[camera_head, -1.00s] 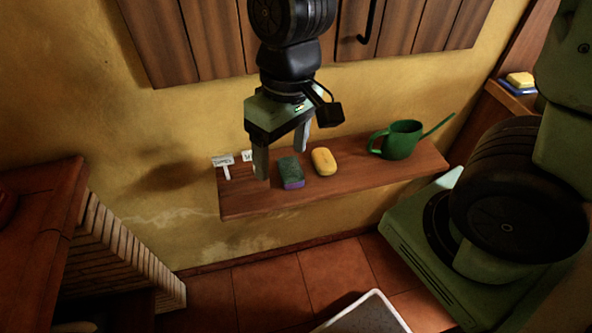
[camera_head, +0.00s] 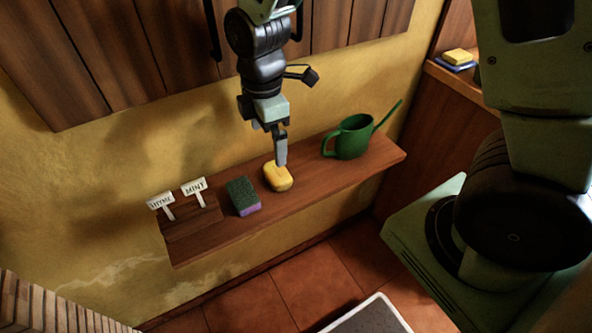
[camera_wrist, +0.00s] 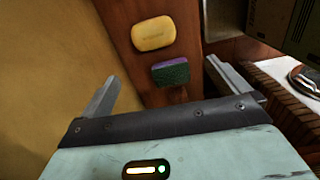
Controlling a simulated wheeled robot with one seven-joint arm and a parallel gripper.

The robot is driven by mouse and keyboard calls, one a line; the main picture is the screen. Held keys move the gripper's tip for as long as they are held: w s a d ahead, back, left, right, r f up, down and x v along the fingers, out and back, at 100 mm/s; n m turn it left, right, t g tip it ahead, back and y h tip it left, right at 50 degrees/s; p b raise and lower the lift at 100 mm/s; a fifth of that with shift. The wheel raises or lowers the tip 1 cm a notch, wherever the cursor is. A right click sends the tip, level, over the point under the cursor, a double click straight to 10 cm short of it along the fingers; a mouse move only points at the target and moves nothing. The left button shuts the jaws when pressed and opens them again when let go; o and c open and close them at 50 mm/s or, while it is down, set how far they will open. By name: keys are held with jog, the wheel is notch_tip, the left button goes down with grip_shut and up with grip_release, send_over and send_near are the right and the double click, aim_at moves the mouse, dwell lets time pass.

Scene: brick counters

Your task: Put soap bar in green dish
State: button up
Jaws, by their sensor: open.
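A yellow soap bar (camera_head: 278,178) lies on the wooden wall shelf (camera_head: 330,177), between a sponge and a watering can. It also shows in the wrist view (camera_wrist: 154,33), beyond my fingers. My gripper (camera_head: 280,158) hangs over the shelf, with a finger overlapping the soap's upper edge in the head view; whether it touches cannot be told. In the wrist view my gripper (camera_wrist: 168,88) has its fingers wide apart with nothing between them. Another yellow bar (camera_head: 458,55) sits on a blue dish (camera_head: 455,67) at the upper right. I see no green dish.
A green and purple sponge (camera_head: 243,195) lies left of the soap. A green watering can (camera_head: 353,137) stands to the right. Two plant labels, thyme (camera_head: 160,201) and mint (camera_head: 194,187), stand at the shelf's left end. The wooden cabinet (camera_head: 170,55) hangs above.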

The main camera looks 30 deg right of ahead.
jog(key=d+f, duration=0.1)
jog(key=f, duration=0.1)
send_over(277, 172)
notch_tip(277, 172, down, 5)
jog(key=shift+w+a+r, duration=0.1)
jog(key=shift+f, duration=2.95)
jog(key=shift+c, duration=0.3)
jog(key=c, duration=1)
jog(key=shift+c, duration=0.2)
